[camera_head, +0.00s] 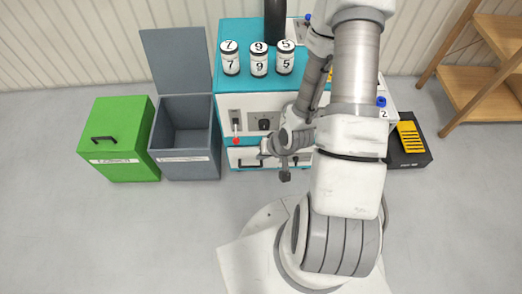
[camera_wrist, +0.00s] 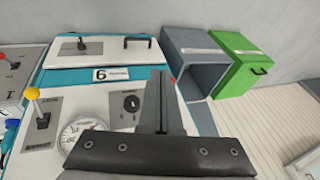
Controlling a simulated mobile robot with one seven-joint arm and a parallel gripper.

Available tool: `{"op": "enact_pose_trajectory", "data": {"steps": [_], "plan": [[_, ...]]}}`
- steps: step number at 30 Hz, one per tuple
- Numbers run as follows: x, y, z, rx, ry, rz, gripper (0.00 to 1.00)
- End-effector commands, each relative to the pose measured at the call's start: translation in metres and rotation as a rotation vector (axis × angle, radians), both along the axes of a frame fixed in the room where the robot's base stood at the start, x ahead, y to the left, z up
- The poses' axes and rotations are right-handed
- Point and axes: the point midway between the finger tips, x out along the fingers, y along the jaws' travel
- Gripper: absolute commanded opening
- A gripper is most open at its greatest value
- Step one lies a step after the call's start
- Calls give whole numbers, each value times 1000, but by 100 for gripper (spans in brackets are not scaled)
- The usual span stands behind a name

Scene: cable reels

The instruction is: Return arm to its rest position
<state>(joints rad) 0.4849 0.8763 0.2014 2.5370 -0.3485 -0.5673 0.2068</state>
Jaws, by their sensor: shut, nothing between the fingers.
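My gripper (camera_wrist: 160,76) shows in the wrist view with its two dark fingers together and nothing between them. In the head view my arm is bent over the front of a teal and white cabinet (camera_head: 232,105), with the wrist in front of the cabinet's front panel. The gripper's fingers are small and hard to make out there. In the wrist view the cabinet's panel (camera_wrist: 108,100) lies beyond the fingers. My arm hides the cabinet's right part in the head view.
Three numbered canisters (camera_head: 259,60) stand on the cabinet. An open grey bin (camera_head: 187,165) and a shut green bin (camera_head: 120,150) stand left. A black box with a yellow top (camera_head: 408,138) and wooden shelves (camera_head: 490,80) are right. The front-left floor is clear.

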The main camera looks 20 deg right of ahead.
Motion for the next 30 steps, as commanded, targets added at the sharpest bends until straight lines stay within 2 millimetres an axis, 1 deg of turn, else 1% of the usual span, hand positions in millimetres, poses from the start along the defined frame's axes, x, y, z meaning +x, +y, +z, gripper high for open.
{"op": "enact_pose_trajectory", "data": {"steps": [13, 17, 20, 23, 29, 30], "plan": [[1, 0, 0, 0, 0, 0, 0], [5, -4, 7, -19, -2, 9, 0], [12, -11, 21, -60, -5, 28, 0], [22, -21, 45, -118, -7, 53, 0], [36, -35, 100, -227, -10, 88, 0], [38, -37, 112, -246, -10, 93, 0]]}}
